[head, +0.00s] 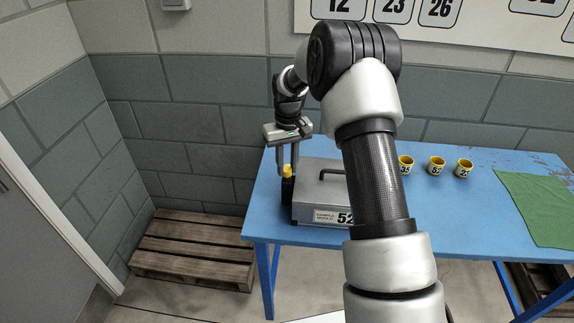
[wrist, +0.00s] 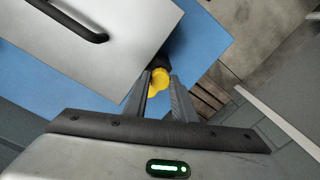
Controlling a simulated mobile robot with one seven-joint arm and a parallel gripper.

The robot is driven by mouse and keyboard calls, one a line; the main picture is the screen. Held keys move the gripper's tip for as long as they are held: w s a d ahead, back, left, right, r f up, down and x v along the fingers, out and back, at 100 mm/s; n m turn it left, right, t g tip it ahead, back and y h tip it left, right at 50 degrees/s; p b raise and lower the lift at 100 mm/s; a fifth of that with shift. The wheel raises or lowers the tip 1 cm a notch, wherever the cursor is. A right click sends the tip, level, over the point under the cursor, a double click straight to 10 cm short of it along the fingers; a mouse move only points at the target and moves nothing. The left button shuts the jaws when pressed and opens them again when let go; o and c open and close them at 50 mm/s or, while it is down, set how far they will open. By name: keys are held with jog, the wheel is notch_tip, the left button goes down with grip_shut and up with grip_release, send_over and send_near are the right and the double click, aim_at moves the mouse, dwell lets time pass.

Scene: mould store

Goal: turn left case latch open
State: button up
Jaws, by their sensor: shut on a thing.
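The grey metal case (head: 321,190) stands on the blue table with a dark carry handle and a label reading 52. The left case latch (head: 287,172), a yellow knob over a black body, is at the case's left side. It also shows in the wrist view (wrist: 159,77), beside the case (wrist: 95,55). My gripper (head: 287,172) comes down from above, with its fingers on either side of the yellow knob. In the wrist view my gripper (wrist: 160,85) is shut on the knob. The fingers hide part of it, and my arm hides the case's right end.
The blue table (head: 455,209) carries several yellow numbered cups (head: 437,164) and a green cloth (head: 541,208) to the right. A wooden pallet (head: 195,246) lies on the floor at left. A block wall stands close behind. The table is bare between cups and front edge.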

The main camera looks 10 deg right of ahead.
aim_at(288, 168)
jog(key=o, duration=1.1)
notch_tip(288, 168, up, 18)
jog(key=shift+d+f, duration=0.15)
jog(key=shift+f, duration=0.05)
